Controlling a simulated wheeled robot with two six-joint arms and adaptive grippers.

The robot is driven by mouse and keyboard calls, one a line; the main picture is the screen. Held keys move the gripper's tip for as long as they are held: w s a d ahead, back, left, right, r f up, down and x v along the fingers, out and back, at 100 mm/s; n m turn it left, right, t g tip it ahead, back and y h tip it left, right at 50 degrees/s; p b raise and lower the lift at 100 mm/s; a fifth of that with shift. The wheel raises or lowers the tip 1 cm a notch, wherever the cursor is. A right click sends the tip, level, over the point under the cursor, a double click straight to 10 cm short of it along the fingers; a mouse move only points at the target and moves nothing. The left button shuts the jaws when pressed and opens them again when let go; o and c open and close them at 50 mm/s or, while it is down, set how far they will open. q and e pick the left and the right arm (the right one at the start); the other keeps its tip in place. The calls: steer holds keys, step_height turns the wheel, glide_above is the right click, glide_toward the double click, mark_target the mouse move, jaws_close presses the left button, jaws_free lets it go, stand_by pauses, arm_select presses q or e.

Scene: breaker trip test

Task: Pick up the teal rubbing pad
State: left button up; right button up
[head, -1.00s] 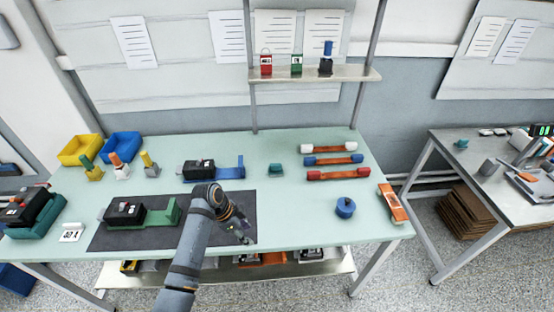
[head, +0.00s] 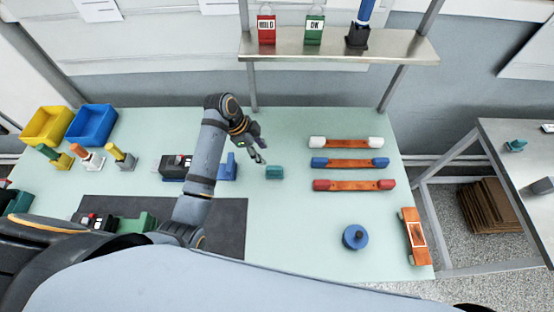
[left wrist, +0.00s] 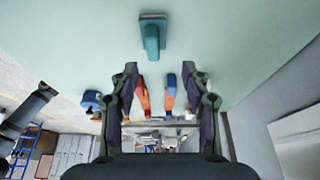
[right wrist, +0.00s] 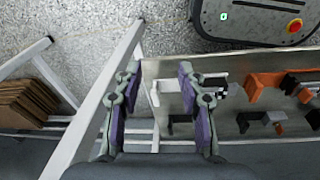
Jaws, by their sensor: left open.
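The teal rubbing pad (head: 274,172) lies on the pale green bench top, left of the orange bars. It also shows in the left wrist view as a small teal block (left wrist: 152,38), beyond the fingertips. My left gripper (head: 259,156) is just to the upper left of the pad in the head view, apart from it. In the left wrist view its fingers (left wrist: 159,72) are spread with nothing between them.
Orange bars with white, blue (head: 345,163) and red ends lie right of the pad. A blue round knobbed piece (head: 355,237) is nearer. A shelf (head: 330,46) with tags stands over the bench's back. Another small teal item (head: 516,145) lies on the side table.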

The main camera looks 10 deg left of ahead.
mark_target(274, 168)
arm_select(q)
steer(key=d+f, duration=0.1)
steer(key=s+f+p, duration=0.1)
steer(key=f, duration=0.1)
steer(key=shift+d+f, duration=0.1)
steer(key=shift+d, duration=0.3)
steer(key=shift+w+d+f, duration=0.15)
steer(key=shift+w+f, duration=0.3)
steer(key=shift+f, duration=0.3)
steer(key=shift+s+d+f+p, duration=0.1)
steer(key=shift+d+f+p, duration=0.35)
steer(key=shift+p, duration=0.2)
steer(key=x, duration=0.2)
steer(key=shift+s+d+f+p, duration=0.2)
steer(key=shift+d+f+p, duration=0.1)
steer(key=shift+p, duration=0.1)
steer(key=shift+w+d+f, duration=0.1)
steer(key=shift+d+f, duration=0.1)
steer(key=shift+f, duration=0.4)
steer(key=shift+a, duration=0.1)
steer(key=c, duration=0.5)
jaws_close()
arm_select(e)
steer(key=s+r, duration=0.2)
steer(key=r, duration=0.1)
steer(key=shift+s, duration=0.2)
